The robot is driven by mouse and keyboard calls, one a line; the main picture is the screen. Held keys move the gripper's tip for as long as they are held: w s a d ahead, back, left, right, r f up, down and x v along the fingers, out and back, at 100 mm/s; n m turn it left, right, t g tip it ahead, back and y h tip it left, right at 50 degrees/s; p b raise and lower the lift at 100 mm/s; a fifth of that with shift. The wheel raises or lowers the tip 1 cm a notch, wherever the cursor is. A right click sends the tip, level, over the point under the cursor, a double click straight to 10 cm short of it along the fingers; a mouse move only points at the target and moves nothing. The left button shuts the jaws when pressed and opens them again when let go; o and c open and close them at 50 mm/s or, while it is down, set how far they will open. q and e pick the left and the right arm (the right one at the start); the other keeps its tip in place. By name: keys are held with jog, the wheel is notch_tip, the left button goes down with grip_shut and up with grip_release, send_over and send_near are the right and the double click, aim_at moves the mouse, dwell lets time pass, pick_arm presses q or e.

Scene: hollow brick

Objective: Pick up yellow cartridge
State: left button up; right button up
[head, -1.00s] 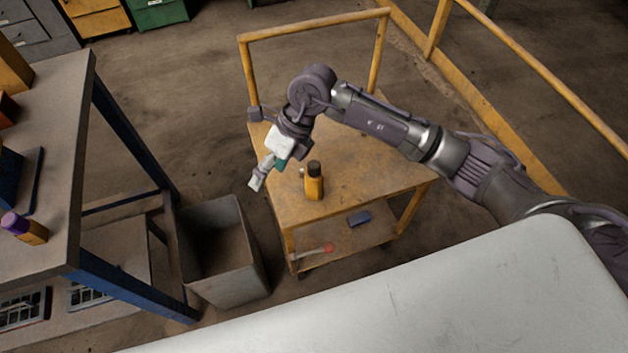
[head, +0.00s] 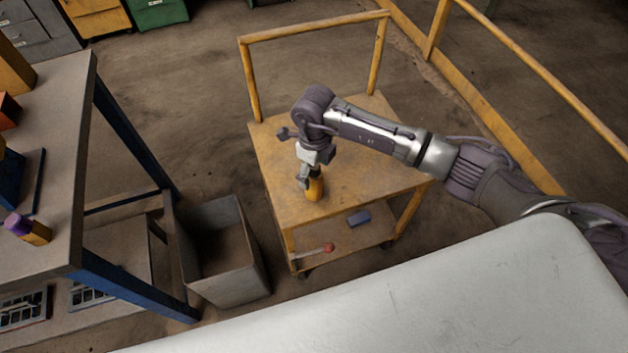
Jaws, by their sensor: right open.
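The yellow cartridge (head: 315,190) stands upright on the top shelf of the yellow cart (head: 275,180). Its dark top is now hidden behind my right gripper (head: 308,182). My right gripper points down at the cartridge, with its fingers at the cartridge's upper part. It is open; whether a finger touches the cartridge cannot be told. My left gripper is not in view.
A grey bin (head: 225,255) stands on the floor left of the cart. A workbench (head: 60,190) at the left bears a purple-capped yellow container (head: 27,229). A yellow railing (head: 540,70) runs at right.

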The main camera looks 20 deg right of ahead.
jog(key=f, duration=0.4)
jog(key=shift+w, duration=0.25)
grip_shut()
